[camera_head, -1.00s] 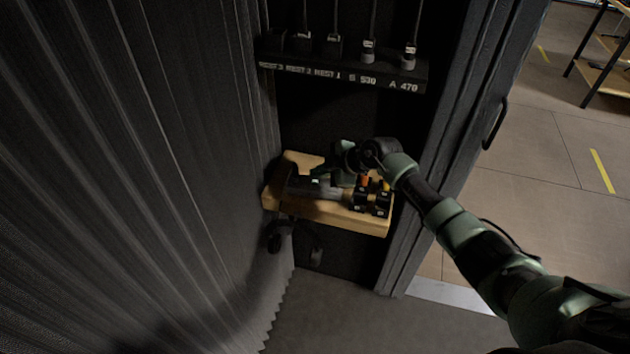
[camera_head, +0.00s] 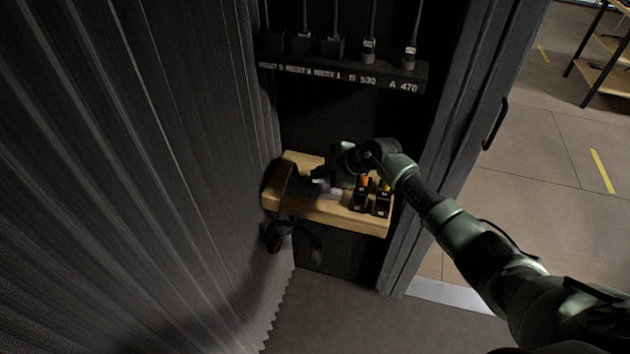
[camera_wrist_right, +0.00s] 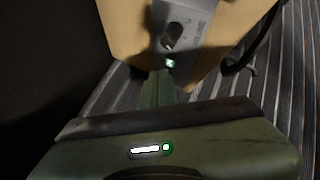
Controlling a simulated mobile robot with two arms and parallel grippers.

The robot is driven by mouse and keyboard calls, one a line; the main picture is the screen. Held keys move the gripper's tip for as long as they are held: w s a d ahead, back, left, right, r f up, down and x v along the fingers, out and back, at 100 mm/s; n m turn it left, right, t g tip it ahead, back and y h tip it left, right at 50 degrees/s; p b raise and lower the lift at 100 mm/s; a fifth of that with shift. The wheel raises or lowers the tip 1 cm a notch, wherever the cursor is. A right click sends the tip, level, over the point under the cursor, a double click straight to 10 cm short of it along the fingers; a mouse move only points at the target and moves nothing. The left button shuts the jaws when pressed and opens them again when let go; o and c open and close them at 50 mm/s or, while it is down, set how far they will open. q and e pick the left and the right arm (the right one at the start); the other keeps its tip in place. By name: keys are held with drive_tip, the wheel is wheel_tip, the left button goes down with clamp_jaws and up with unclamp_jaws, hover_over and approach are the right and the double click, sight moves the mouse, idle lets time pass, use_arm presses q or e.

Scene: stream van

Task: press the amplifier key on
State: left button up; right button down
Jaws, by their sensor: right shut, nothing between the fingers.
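The amplifier is a small grey box (camera_wrist_right: 190,22) with a dark knob (camera_wrist_right: 173,38) in the right wrist view. A small green-white lit spot (camera_wrist_right: 170,63), which looks like its key, shows just beyond my fingertips. My right gripper (camera_wrist_right: 160,82) is shut and empty, its tips close to that spot; I cannot tell whether they touch it. In the head view the right gripper (camera_head: 322,172) is over the wooden shelf (camera_head: 345,219) and partly covers the amplifier (camera_head: 337,191). My left gripper is not in view.
Black blocks with orange and yellow tops (camera_head: 371,197) stand right of the gripper. Dark headphones (camera_head: 279,235) hang at the shelf's left front. A labelled rack (camera_head: 345,72) is above. Corrugated curtain (camera_head: 150,170) closes off the left, a door frame (camera_head: 435,180) the right.

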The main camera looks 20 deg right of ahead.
sight(318, 183)
drive_tip(key=shift+f, duration=0.35)
drive_tip(key=shift+f, duration=0.3)
idle(0.4)
drive_tip(key=shift+r+p, duration=0.75)
drive_tip(key=shift+p, duration=0.3)
wheel_tip(318, 183, up, 6)
drive_tip(key=p, duration=0.6)
